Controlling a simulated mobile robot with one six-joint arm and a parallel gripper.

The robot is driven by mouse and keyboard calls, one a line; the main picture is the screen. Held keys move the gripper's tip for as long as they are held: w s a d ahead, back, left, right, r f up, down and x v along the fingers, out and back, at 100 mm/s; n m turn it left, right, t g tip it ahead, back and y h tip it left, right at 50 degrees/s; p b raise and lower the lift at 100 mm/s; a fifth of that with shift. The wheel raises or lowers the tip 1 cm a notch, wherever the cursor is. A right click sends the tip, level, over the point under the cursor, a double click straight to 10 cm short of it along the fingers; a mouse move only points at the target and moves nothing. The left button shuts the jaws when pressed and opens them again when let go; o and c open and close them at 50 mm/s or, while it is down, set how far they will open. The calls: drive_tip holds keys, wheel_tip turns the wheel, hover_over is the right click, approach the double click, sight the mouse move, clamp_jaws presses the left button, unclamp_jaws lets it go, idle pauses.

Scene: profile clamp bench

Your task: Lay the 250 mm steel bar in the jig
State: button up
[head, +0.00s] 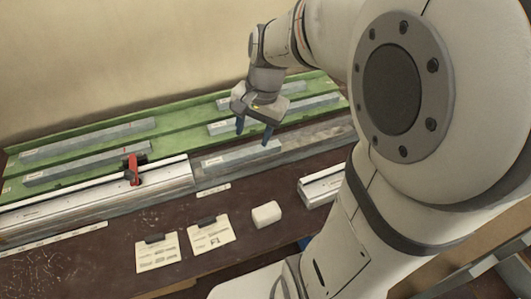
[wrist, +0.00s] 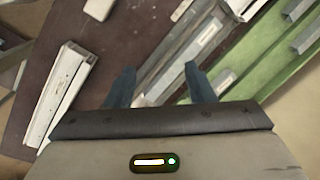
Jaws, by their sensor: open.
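My gripper (head: 254,130) hangs open over the right part of the bench, its two dark blue fingers apart and nothing visible between them. It also shows in the wrist view (wrist: 160,84). A grey steel bar with a white label (head: 238,157) lies in the grey channel just below and beside the fingers. The same bar appears ahead of the fingers in the wrist view (wrist: 194,46). The label is too small to read, so I cannot tell its length. The jig's aluminium rail (head: 95,200) with a red clamp (head: 133,170) lies left of this bar.
A green rack (head: 180,118) behind holds several grey bars (head: 88,139). A short aluminium profile (head: 321,186), a white block (head: 266,214) and two paper sheets (head: 157,256) lie on the dark bench front. Bare bench (head: 75,265) shows at front left.

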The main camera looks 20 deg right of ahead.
drive_tip(key=s+r+n+t+h, duration=0.1)
drive_tip(key=s+n+h, duration=0.1)
drive_tip(key=s+n, duration=0.6)
drive_tip(key=shift+s+a+n+t, duration=0.2)
drive_tip(key=shift+s+n+t, duration=0.2)
drive_tip(key=shift+s, duration=0.4)
